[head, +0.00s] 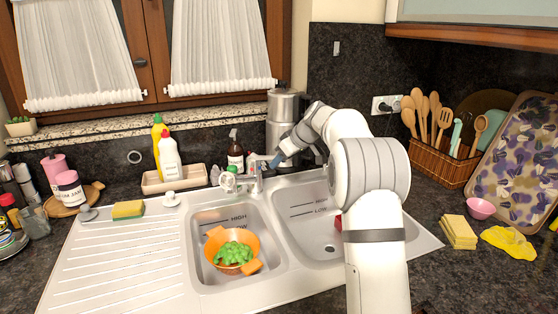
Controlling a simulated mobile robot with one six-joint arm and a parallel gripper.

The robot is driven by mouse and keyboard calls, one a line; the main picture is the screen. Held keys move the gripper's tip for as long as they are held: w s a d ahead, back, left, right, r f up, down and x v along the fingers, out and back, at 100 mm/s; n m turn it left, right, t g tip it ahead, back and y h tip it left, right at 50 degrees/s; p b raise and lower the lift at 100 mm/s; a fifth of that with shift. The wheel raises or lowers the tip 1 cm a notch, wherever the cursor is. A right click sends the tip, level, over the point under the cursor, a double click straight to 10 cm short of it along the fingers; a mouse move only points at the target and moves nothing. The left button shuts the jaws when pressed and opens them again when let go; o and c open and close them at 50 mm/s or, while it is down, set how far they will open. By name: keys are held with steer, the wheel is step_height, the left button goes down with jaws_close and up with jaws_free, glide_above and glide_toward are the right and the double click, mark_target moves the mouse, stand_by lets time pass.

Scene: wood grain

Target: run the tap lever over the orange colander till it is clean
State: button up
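The orange colander (212,250) sits in the left sink basin, with bright green matter (235,254) heaped inside it. The tap (257,184) stands at the back of the sink between the two basins, with its spout end (229,182) toward the left basin. No water stream can be made out. My gripper (275,162) is at the tap's top, just right of and above its body, reaching in from the right. The lever is too small to make out, and I cannot tell whether my gripper touches it. The fingers are too small to tell open from shut.
The right basin (308,213) is partly hidden by my arm. A soap tray (175,183) with bottles and a tall steel canister (283,108) stand behind the sink. A sponge (128,209) lies on the drainboard (120,255), which is otherwise mostly clear.

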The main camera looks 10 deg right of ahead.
steer(key=shift+r, duration=0.1)
steer(key=v, duration=0.7)
steer(key=shift+s+d+r+b, duration=0.15)
steer(key=shift+d+r+b, duration=0.05)
steer(key=shift+r+b, duration=0.1)
steer(key=s+a+f+m+g+h+p, duration=0.1)
steer(key=s+a+m+h, duration=0.15)
steer(key=s, duration=0.85)
steer(key=s+a+f+m+g+h, duration=0.1)
steer(key=s+m, duration=0.2)
steer(key=s, duration=0.9)
steer(key=s+f+m, duration=0.1)
steer(key=s+f, duration=0.2)
steer(key=s, duration=0.3)
steer(key=s+f+m+h+p, duration=0.1)
steer(key=s+f, duration=0.1)
steer(key=s, duration=0.5)
steer(key=s+f+m+g+h, duration=0.1)
steer(key=s+f, duration=0.2)
steer(key=s, duration=0.4)
steer(key=shift+s+d+f, duration=0.25)
steer(key=shift+d+f, duration=0.1)
steer(key=shift+d, duration=0.1)
